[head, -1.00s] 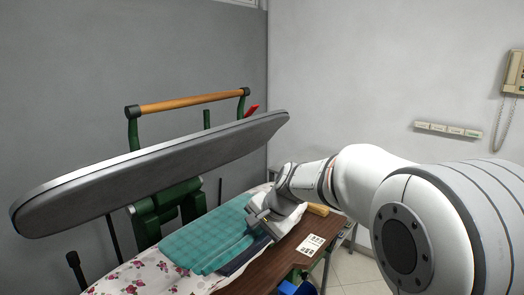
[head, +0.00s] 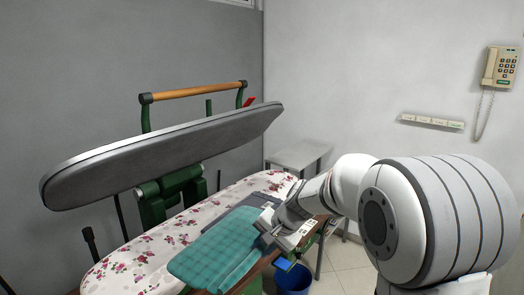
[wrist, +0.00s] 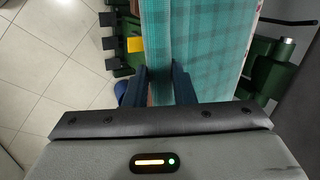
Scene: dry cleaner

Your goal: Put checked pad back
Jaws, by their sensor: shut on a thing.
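The checked pad (head: 215,250) is a flat teal cloth piece. In the head view it lies across the front side of the floral ironing board (head: 140,262). My gripper (head: 268,228) is at the pad's right end, with its jaws on the pad's edge. In the wrist view the pad (wrist: 200,40) runs up from between the two dark fingers (wrist: 160,84), which are closed on its near edge. The pad's underside is hidden, so I cannot tell how much of it touches the board.
A dark grey-blue cloth (head: 240,212) lies on the board behind the pad. The long padded press head (head: 170,150) hangs raised above the board. A blue bucket (head: 293,280) stands on the floor, and a grey table (head: 300,154) stands at the back wall.

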